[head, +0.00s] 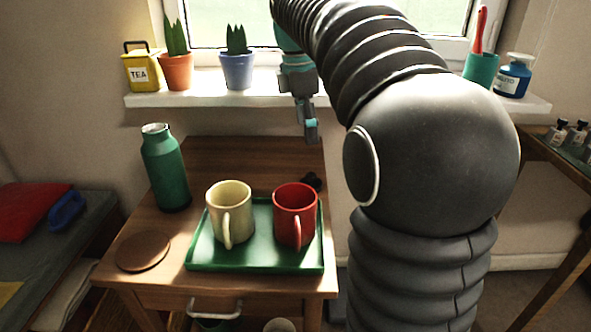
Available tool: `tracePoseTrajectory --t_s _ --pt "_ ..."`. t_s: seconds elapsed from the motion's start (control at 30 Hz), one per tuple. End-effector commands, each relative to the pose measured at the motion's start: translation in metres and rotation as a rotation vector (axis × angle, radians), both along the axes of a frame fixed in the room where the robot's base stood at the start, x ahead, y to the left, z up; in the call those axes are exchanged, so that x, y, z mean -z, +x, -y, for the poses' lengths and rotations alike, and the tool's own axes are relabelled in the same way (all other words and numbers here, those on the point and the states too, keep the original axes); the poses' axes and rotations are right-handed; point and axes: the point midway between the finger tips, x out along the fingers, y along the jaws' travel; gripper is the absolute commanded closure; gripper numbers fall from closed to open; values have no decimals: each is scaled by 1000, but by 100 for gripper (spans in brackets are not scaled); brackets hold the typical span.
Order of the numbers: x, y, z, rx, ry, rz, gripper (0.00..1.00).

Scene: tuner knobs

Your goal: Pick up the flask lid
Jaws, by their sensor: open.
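A green flask (165,170) stands upright at the back left of the wooden table. Its top shows a pale metal rim, and I see no lid clearly on it. A small dark object (312,180) lies behind the red mug near the table's right edge; I cannot tell whether it is the flask lid. My gripper (312,132) is open and points down above the back right of the table, apart from the mugs and the flask. It is seen small, and nothing shows between its fingers.
A green tray (262,262) holds a cream mug (229,212) and a red mug (295,215). A round brown coaster (143,251) lies at the front left of the table (232,155). The windowsill (200,97) behind bears plants and a yellow tea tin (141,70).

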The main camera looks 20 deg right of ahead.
Motion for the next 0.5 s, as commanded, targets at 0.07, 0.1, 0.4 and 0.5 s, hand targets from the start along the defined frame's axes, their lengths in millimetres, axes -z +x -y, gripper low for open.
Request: tracePoseTrajectory --t_s 0.07,0.1,0.4,0.5 --pt "4 2 0 -18 0 -9 14" --pt "9 3 0 -23 0 -11 14" --pt "62 1 3 -27 1 -12 14" --pt "75 2 5 -26 0 -11 14"
